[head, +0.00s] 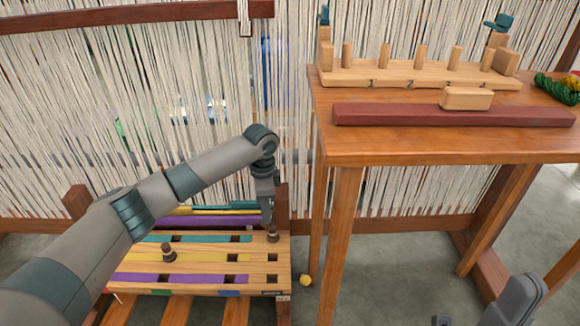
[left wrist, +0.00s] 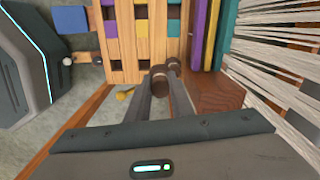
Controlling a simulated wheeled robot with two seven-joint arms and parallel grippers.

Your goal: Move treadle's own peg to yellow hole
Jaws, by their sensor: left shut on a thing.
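The treadle board (head: 130,266) is low at left, with teal, yellow and purple strips and square dark holes. My left gripper (head: 270,222) points down over its right end, shut on a dark brown peg (head: 273,235). That peg is at the teal row's right end; whether it is seated in the hole is unclear. It also shows between the fingers in the left wrist view (left wrist: 159,84). A hole in the yellow row (head: 271,257) shows just in front of it. Another brown peg (head: 169,252) stands further left. My right gripper (head: 514,300) is partly visible at bottom right, its jaws unclear.
A wooden table (head: 420,148) at right bears a peg rack (head: 420,80), a dark red bar (head: 390,116), a pale block (head: 466,98) and green wool (head: 556,90). Hanging warp threads (head: 80,110) stand behind.

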